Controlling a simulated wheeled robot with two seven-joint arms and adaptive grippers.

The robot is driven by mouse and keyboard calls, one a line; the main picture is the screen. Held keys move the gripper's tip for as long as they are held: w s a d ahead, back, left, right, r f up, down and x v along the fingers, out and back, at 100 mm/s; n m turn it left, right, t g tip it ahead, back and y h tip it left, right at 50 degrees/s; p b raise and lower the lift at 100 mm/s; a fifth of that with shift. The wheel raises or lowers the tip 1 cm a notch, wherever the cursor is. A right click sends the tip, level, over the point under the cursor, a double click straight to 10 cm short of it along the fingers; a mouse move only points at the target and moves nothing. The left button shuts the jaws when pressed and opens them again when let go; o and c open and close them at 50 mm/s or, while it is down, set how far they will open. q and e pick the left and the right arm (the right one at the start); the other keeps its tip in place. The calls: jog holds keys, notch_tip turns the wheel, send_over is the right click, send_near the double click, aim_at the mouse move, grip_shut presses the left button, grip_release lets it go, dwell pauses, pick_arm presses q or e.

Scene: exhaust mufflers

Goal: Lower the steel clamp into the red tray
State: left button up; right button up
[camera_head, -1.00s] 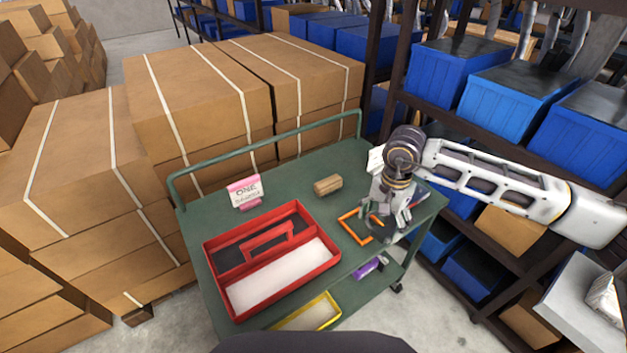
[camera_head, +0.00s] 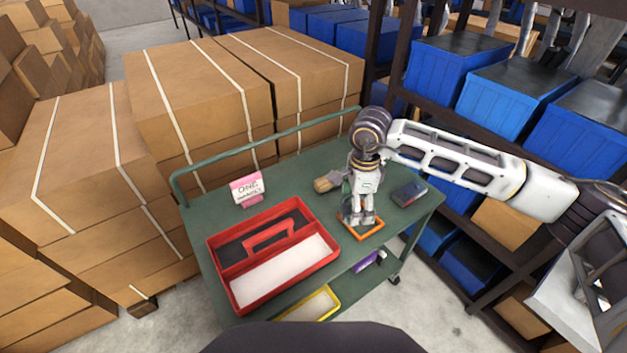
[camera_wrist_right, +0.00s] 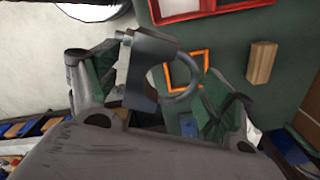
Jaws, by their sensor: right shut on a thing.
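The red tray (camera_head: 290,285) lies on the green cart top, with a dark rear compartment, a pale front compartment and a red handle between them. Part of it shows at the top of the right wrist view (camera_wrist_right: 164,16). My right gripper (camera_head: 357,218) is right of the tray, pointing down over the orange frame. In the right wrist view it is shut on the steel clamp (camera_wrist_right: 145,72), a grey body with a curved ring at one side. The clamp is hard to make out in the head view. My left gripper is out of view.
The orange frame (camera_head: 373,232) lies under my right gripper. A wooden block (camera_head: 322,184), a pink-and-white sign (camera_head: 247,187) and a dark box (camera_head: 409,193) stand on the cart. A green rail (camera_head: 270,137) edges the cart's back. A yellow tray (camera_head: 333,312) sits lower in front.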

aim_at(346, 203)
jog(key=shift+a+r+m, duration=0.55)
jog(key=shift+a+m, duration=0.15)
jog(key=shift+w+a+r+m+p, duration=0.15)
jog(key=shift+a+r+m+p, duration=0.2)
jog(key=shift+a+m+p, duration=0.3)
jog(key=a+r+m+p, duration=0.3)
jog(key=a+r+m, duration=0.2)
jog(key=a+m, duration=0.3)
jog(key=shift+m, duration=0.75)
jog(key=shift+a, duration=0.1)
notch_tip(346, 203, down, 10)
jog(key=b, duration=0.2)
jog(key=shift+b, duration=0.35)
